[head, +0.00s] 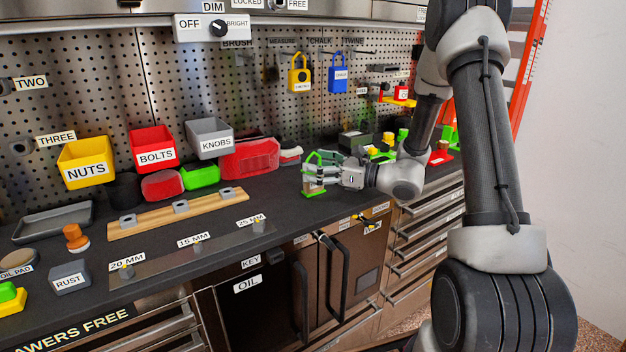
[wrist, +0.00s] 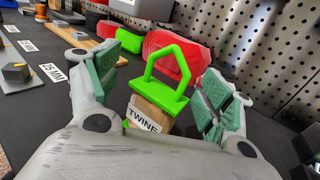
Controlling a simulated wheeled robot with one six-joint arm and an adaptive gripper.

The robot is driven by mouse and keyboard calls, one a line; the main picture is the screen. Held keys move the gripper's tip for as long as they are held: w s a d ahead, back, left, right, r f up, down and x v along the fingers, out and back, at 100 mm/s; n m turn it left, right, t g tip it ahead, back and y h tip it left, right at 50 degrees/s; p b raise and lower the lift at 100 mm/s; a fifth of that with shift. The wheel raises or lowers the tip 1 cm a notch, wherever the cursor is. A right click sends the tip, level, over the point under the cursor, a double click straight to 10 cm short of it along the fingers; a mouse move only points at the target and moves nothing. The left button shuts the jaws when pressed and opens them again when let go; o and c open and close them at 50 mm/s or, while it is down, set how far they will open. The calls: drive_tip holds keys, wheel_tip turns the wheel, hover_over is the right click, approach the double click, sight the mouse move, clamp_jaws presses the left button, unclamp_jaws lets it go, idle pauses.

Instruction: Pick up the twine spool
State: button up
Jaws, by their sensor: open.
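The twine spool (wrist: 158,109) stands upright on the dark worktop, with a tan body, a "TWINE" label and a bright green house-shaped loop on top. In the head view the spool (head: 313,187) is partly covered by my gripper (head: 318,172). In the wrist view my gripper (wrist: 163,88) is open, with one green-padded finger on each side of the spool. There is a visible gap between the spool and each finger.
A red case (head: 250,158) lies behind the spool, by the pegboard (head: 200,80). A wooden rail (head: 180,213) with grey blocks lies to the left. The worktop's front edge is close to the spool. Several small items crowd the right.

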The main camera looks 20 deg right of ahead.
drive_tip(key=shift+x, duration=1.15)
drive_tip(key=c, duration=1)
wheel_tip(320, 180, up, 10)
